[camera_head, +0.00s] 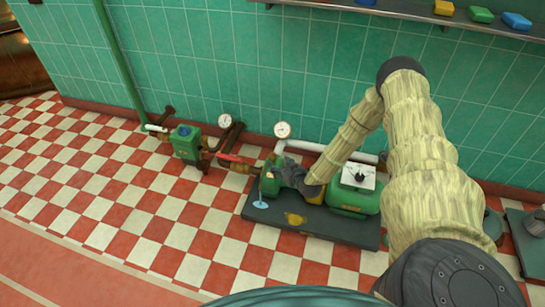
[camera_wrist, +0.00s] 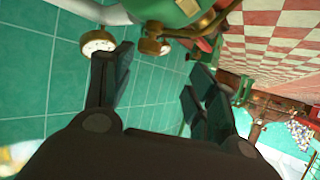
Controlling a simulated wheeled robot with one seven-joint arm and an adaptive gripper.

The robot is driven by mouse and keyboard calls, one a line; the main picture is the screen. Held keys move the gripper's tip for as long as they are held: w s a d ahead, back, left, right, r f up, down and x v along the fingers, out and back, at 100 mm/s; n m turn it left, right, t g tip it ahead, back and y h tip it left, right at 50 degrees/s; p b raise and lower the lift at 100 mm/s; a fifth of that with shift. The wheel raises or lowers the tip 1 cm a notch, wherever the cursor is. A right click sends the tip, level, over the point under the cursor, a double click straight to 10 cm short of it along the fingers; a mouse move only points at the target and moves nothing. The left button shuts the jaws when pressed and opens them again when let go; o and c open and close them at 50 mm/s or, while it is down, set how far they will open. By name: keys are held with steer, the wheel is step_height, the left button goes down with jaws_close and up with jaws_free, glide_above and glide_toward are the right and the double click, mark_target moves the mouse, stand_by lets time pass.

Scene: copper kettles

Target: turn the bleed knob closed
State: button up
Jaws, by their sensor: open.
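In the head view my gripper (camera_head: 290,172) is over the left end of the green pump (camera_head: 352,200), beside the pipe. The knob cannot be picked out there, as my gripper and arm cover that part. I cannot tell whether a finger touches anything.
A white pressure gauge (camera_head: 283,130) stands behind my gripper and shows near my left finger in the wrist view (camera_wrist: 98,43). A red-handled valve (camera_head: 230,157) and a green box (camera_head: 187,142) lie left. The dark plinth (camera_head: 270,232) bears the pump. Checkered floor is free in front.

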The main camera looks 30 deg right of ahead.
mark_target(273, 155)
steer(key=shift+h, duration=0.3)
steer(key=x, duration=0.3)
steer(key=d+b+x, duration=0.1)
steer(key=x, duration=0.2)
steer(key=b+x, duration=0.1)
steer(key=x, duration=0.2)
steer(key=shift+w+d+r, duration=0.1)
steer(key=shift+w+d, duration=0.3)
steer(key=shift+w, duration=0.7)
steer(key=c, duration=1.1)
